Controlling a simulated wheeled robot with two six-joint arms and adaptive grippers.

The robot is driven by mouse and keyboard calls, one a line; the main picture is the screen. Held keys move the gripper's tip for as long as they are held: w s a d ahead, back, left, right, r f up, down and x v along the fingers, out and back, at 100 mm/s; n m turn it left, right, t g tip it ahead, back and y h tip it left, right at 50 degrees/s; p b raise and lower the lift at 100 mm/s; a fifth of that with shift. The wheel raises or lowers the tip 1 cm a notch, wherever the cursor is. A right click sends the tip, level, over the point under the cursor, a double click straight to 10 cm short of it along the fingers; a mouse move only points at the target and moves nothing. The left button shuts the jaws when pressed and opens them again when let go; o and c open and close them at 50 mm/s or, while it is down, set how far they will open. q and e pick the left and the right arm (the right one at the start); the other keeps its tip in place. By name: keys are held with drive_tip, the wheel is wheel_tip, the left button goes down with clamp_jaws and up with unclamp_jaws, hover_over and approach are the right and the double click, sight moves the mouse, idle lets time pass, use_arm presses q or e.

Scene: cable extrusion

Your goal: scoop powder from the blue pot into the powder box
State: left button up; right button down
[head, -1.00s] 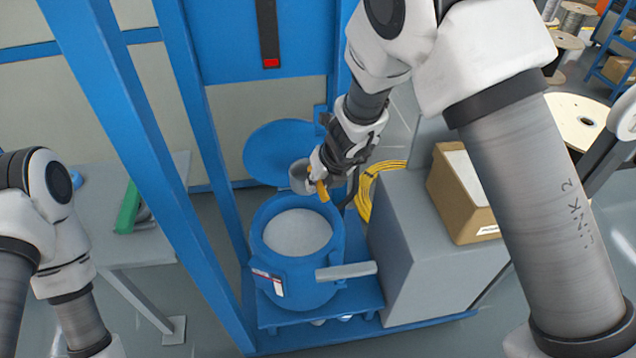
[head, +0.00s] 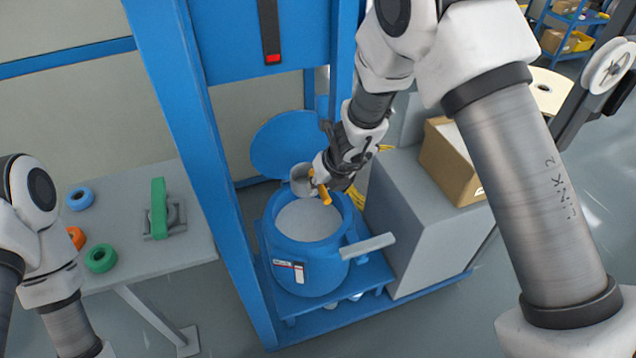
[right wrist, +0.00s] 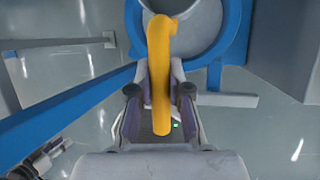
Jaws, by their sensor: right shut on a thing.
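The blue pot (head: 318,262) stands open on a blue platform, with pale powder (head: 306,220) inside. Its round blue lid (head: 285,142) is swung up behind it. My right gripper (head: 325,178) is shut on the orange-yellow handle of a grey metal scoop (head: 303,181). The scoop is over the pot's back rim; its contents cannot be made out. The handle (right wrist: 159,75) lies between the fingers in the right wrist view, with part of the blue pot rim (right wrist: 235,38) beyond. An open cardboard box (head: 452,172) with a pale interior, perhaps the powder box, sits on the right. My left gripper is out of view.
A grey cabinet (head: 415,235) stands right of the pot, under the cardboard box. A blue frame post (head: 190,130) rises left of the pot. A pale handle (head: 367,245) sticks out from the pot's front right. A grey table (head: 190,240) at left holds tape rolls.

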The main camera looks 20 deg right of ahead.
wheel_tip(320, 180, down, 12)
drive_tip(key=b, duration=1)
drive_tip(key=shift+r, duration=0.25)
drive_tip(key=shift+f, duration=0.15)
drive_tip(key=shift+f+b, duration=0.5)
drive_tip(key=shift+b, duration=0.2)
drive_tip(key=shift+f+b, duration=0.6)
drive_tip(key=shift+f+b, duration=0.55)
